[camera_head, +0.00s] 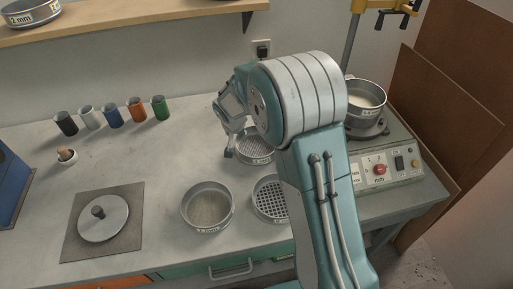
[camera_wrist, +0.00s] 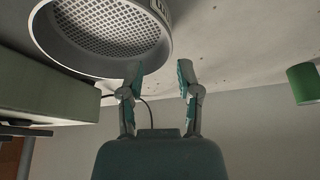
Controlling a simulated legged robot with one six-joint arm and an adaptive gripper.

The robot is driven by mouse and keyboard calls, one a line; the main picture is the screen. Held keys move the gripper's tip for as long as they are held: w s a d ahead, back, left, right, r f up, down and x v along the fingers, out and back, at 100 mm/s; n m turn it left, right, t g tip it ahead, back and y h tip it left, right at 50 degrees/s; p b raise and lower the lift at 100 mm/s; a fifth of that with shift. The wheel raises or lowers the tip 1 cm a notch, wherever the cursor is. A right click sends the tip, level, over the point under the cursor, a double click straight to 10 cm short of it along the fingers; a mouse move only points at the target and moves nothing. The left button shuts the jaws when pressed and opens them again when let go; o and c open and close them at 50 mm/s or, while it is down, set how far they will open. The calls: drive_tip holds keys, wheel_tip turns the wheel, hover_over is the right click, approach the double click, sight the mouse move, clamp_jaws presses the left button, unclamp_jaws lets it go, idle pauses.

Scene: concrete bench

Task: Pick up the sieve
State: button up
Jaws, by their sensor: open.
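Several round metal sieves are in view. One (camera_head: 256,158) stands on the bench beside my gripper (camera_head: 231,152), partly hidden by my arm. A fine-mesh sieve (camera_head: 208,207) stands nearer the front edge, and a coarse-holed sieve (camera_head: 268,205) is right of it, partly behind my arm. In the wrist view a sieve with a perforated bottom (camera_wrist: 115,30) fills the upper left. My gripper (camera_wrist: 159,76) is open, with nothing between its fingers. One fingertip overlaps the sieve's rim in the picture; I cannot tell whether it touches.
A machine (camera_head: 385,165) with a red button stands at the right, bearing a filled pan (camera_head: 365,112). Several coloured cups (camera_head: 112,116) line the back left. A lidded disc (camera_head: 103,217) lies on a grey mat (camera_head: 75,245). A shelf (camera_head: 130,20) hangs above. The bench's middle left is clear.

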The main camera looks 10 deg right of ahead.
sight(238, 144)
drive_tip(key=shift+w+a+f, duration=0.1)
drive_tip(key=shift+w+f, duration=0.15)
drive_tip(key=shift+f, duration=0.3)
drive_tip(key=shift+a+f, duration=0.2)
drive_tip(key=shift+a, duration=0.05)
drive_tip(key=x, duration=0.4)
drive_tip(key=shift+w+a+f, duration=0.25)
drive_tip(key=shift+w+a, duration=0.05)
drive_tip(key=shift+a, duration=0.05)
drive_tip(key=shift+w+d+f, duration=0.1)
drive_tip(key=shift+d+f, duration=0.05)
drive_tip(key=shift+d, duration=0.55)
drive_tip(key=shift+a, duration=0.15)
clamp_jaws()
drive_tip(key=shift+a, duration=0.3)
